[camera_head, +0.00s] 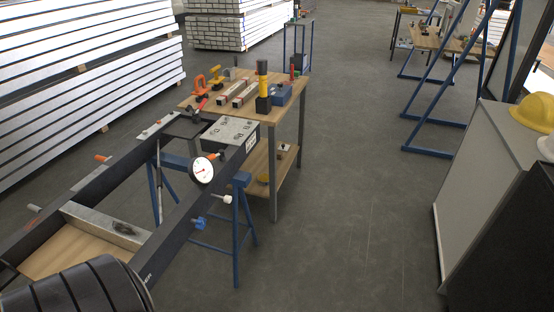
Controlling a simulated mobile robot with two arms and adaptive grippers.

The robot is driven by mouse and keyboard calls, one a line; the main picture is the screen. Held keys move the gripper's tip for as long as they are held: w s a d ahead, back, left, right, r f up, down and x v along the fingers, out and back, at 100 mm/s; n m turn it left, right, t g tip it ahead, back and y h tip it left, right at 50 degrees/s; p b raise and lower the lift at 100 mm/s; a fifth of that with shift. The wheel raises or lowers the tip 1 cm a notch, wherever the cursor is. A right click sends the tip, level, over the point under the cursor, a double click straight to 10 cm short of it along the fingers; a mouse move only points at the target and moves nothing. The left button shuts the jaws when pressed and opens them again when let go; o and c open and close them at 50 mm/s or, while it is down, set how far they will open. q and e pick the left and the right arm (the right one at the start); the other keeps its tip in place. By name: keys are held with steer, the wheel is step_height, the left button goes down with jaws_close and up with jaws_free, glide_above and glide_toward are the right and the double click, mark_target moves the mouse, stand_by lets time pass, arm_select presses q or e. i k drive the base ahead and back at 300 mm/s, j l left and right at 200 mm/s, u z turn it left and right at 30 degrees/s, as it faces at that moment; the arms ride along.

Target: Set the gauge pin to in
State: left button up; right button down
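A dark frame (168,232) rests on blue trestles at the left. A round white dial gauge (202,170) with a red needle is on its near side rail, close to the far corner; its reading is too small to make out. An orange pin (216,155) shows just behind the dial. A white knob (227,199) and a blue knob (199,222) stick out to the right of this rail. An orange pin (103,158) and a pale pin (34,208) stick out from the left rail. I cannot tell which is the gauge pin. Neither gripper is in view.
A wooden workbench (285,109) with tools stands behind the frame, a blue trestle (239,215) under its corner. White stacked panels (90,85) fill the left. A grey cabinet (480,170) with a yellow hard hat (535,112) stands right. The floor (350,220) between is clear.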

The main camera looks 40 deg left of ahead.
mark_target(227, 199)
steer(key=i+u, duration=0.25)
steer(key=i, duration=0.15)
steer(key=i+l+u, duration=0.55)
steer(key=i, duration=0.2)
steer(key=j, duration=0.1)
